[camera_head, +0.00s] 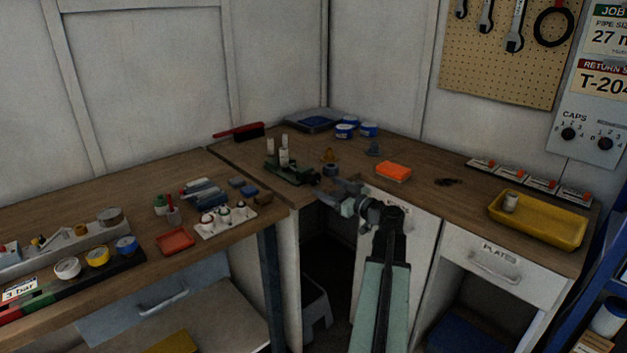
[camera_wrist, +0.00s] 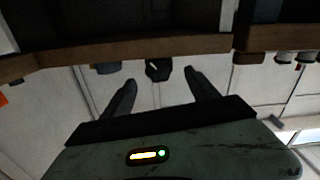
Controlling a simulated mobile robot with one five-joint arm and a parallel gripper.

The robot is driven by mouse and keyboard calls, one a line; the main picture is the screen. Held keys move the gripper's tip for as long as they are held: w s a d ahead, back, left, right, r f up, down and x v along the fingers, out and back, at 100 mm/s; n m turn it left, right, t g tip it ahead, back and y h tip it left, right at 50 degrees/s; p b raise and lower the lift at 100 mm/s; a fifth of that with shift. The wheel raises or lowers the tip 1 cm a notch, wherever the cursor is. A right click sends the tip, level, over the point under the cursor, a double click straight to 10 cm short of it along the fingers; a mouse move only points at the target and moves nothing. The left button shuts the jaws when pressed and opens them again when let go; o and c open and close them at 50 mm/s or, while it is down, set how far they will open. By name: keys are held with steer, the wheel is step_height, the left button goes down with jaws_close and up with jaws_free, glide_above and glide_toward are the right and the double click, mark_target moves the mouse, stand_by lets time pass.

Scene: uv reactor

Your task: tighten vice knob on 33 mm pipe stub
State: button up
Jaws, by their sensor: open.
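A green vice (camera_head: 288,173) stands near the front edge of the corner bench, with pale upright pipe pieces (camera_head: 284,156) at it. I cannot read which one is 33 mm. My gripper (camera_head: 334,190) is just to the right of the vice, at the bench edge. In the wrist view my gripper (camera_wrist: 160,92) is open and empty, its two dark fingers apart. A dark knob-like part (camera_wrist: 158,69) shows beyond the fingertips, between them and seemingly untouched. I cannot tell for sure that it is the vice knob; the vice body is not clear in that view.
A yellow tray (camera_head: 537,222) with a pale cylinder is at right. A white rack (camera_head: 234,222) and red tray (camera_head: 176,241) stand on the left bench. The bench edge is close below my gripper.

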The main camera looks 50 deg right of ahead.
mark_target(317, 180)
steer(key=w, duration=0.7)
steer(key=shift+w+d, duration=0.15)
steer(key=shift+d, duration=0.2)
steer(key=shift+c, duration=0.3)
